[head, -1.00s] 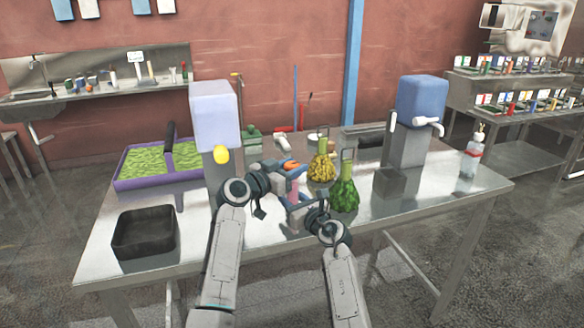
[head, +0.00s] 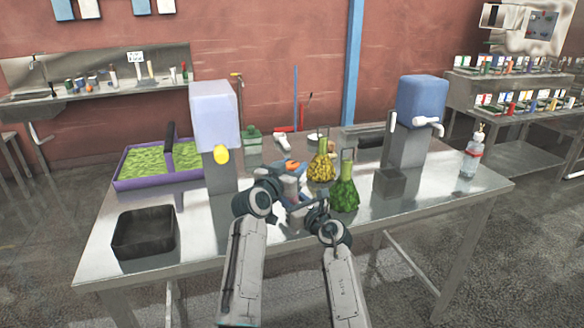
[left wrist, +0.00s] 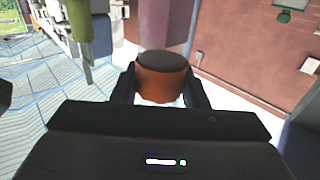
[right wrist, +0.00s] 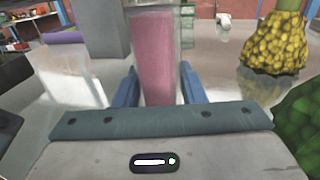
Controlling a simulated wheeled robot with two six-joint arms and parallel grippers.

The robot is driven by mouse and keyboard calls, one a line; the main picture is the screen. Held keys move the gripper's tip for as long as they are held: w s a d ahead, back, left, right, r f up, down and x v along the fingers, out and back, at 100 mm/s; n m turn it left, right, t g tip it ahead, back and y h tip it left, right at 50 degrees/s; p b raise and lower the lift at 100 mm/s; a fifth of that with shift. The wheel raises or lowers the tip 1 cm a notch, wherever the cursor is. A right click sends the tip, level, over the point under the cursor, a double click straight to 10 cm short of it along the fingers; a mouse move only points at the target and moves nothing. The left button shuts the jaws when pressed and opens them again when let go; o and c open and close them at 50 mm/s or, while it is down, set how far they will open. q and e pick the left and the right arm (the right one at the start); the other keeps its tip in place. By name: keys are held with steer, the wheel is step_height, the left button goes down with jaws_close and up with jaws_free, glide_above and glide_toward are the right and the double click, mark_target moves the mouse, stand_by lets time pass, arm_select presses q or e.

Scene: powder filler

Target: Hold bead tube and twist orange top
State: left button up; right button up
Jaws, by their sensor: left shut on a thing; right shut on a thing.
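The orange top (left wrist: 163,84), with a dark grey upper face, sits between the fingers of my left gripper (left wrist: 161,92) in the left wrist view. My left gripper is shut on it. The pink bead tube (right wrist: 155,62) stands upright between the blue fingers of my right gripper (right wrist: 158,88) in the right wrist view. My right gripper is shut on the tube. In the head view, both grippers meet near the middle of the table, and my left wrist and the gripper parts mostly hide the tube.
A flask of yellow beads (head: 321,168) and a flask of green beads (head: 344,193) stand close on the right. A white-topped dispenser (head: 215,115) stands behind left, a blue-topped one (head: 421,100) at right. A black bin (head: 145,235) sits at front left.

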mark_target(292, 164)
arm_select(q)
steer(key=o, duration=1)
step_height(292, 164, up, 10)
steer(key=shift+f, duration=0.1)
